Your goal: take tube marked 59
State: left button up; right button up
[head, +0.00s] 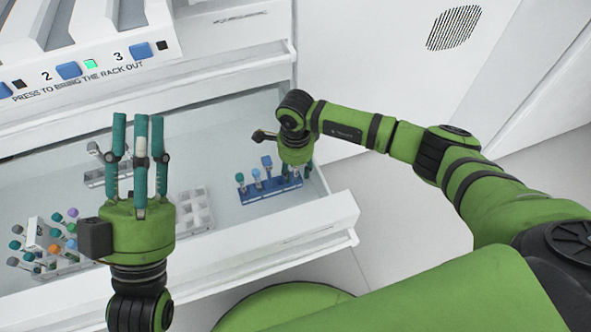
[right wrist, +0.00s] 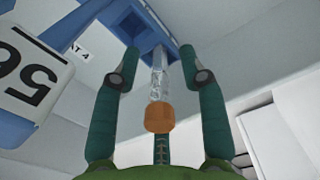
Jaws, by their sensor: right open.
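In the right wrist view a clear tube with an orange cap (right wrist: 158,117) stands in a hole of the blue rack (right wrist: 135,32). My right gripper (right wrist: 163,72) is open, its fingers on either side of this tube, apart from it. A white tag (right wrist: 30,85) at the left is upside down and appears to read 59; I cannot tell which tube it belongs to. In the head view my right gripper (head: 294,172) is low over the right end of the blue rack (head: 262,194), hiding part of it. My left gripper (head: 139,150) points up, open and empty.
The blue rack stands in an open white drawer (head: 335,213). A grey rack (head: 195,212) and several colour-capped tubes (head: 54,233) are in the drawer's left part. A numbered button panel (head: 90,68) is above. The drawer floor behind the blue rack is clear.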

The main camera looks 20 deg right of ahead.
grip_shut()
jog(key=shift+r, duration=0.1)
